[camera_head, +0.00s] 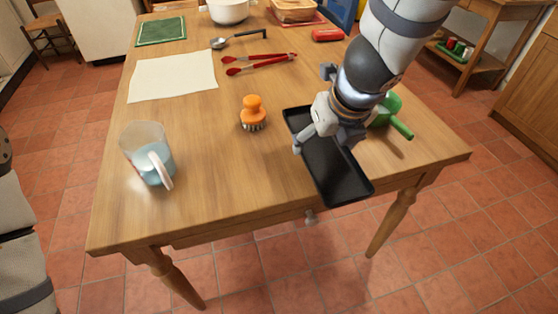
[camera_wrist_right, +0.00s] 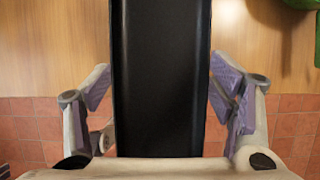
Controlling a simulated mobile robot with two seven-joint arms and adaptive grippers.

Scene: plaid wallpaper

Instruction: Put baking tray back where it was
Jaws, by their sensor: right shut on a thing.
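The baking tray (camera_head: 345,178) is a long, black, shallow tray at the right front of the wooden table. Its near end reaches over the table's front edge. My right gripper (camera_head: 322,137) is shut on it, with one finger at each long side. In the right wrist view the black tray (camera_wrist_right: 160,80) runs between the two fingers of my right gripper (camera_wrist_right: 160,72). I cannot tell whether the tray touches the tabletop. A part of my left arm shows at the left edge; its gripper is out of view.
A green object with a handle (camera_head: 400,127) lies close right of the tray. An orange brush (camera_head: 253,113) stands left of it. A measuring jug (camera_head: 145,152) stands at front left. Red tongs (camera_head: 258,64), a ladle (camera_head: 238,40) and a cream sheet (camera_head: 172,76) lie farther back. The front middle is clear.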

